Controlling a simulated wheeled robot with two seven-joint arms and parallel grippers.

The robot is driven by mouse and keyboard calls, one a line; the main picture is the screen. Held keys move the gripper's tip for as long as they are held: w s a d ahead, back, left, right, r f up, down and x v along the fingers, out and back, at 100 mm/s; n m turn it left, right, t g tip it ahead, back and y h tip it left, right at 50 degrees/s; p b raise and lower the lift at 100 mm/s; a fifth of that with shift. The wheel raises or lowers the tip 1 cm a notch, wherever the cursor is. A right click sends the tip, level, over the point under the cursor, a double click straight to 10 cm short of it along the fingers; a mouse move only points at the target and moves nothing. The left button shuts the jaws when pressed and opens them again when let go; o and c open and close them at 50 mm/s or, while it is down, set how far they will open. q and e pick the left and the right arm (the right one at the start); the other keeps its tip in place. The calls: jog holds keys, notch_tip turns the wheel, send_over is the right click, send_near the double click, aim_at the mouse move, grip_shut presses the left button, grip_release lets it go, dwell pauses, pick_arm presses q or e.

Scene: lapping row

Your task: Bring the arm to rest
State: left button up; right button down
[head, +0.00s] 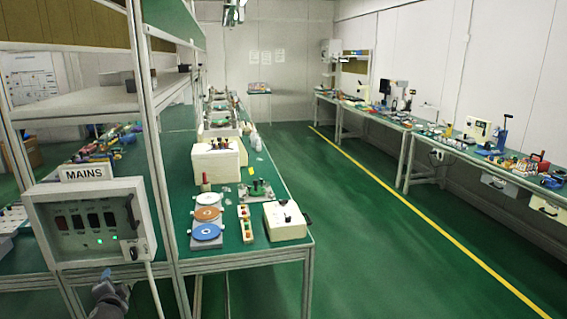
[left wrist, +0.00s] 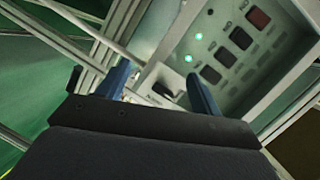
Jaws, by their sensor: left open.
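My left gripper (head: 107,277) is at the lower left of the head view, just below the MAINS panel (head: 93,262). In the left wrist view my left gripper (left wrist: 158,70) is open, its two blue fingers apart with nothing held between them. The panel (left wrist: 172,52) fills the upper right there, tilted. A small dark switch or knob (left wrist: 164,91) on the panel shows between the fingers; I cannot tell whether they touch it. Two green lamps (head: 107,239) are lit on the panel. My right gripper is in neither view.
A metal shelf frame (head: 143,110) stands close to the panel. A green bench (head: 265,258) with coloured discs (head: 207,232) and a cream box (head: 286,222) is right of it. The green aisle floor (head: 375,250) is clear; another bench row (head: 420,128) lines the right wall.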

pick_arm(q)
jog(key=s+d+f+n+g+h, duration=0.2)
jog(key=s+d+f+n+g, duration=0.15)
jog(key=s+d+f, duration=0.5)
jog(key=s+d+f+n+g+h, duration=0.25)
jog(key=s+d+f+g, duration=0.3)
jog(key=s+d, duration=0.5)
jog(key=s+d+f+g+h, duration=0.1)
jog(key=s+d+f+h, duration=0.1)
jog(key=s+d+f, duration=0.4)
jog(key=s+d+f+g+h, duration=0.1)
jog(key=s+d+f, duration=0.4)
jog(key=s+d, duration=0.8)
jog(key=s+g, duration=0.1)
jog(key=s, duration=0.4)
jog(key=shift+s+d+f+n+h, duration=0.35)
jog(key=shift+s+d+f+n, duration=0.05)
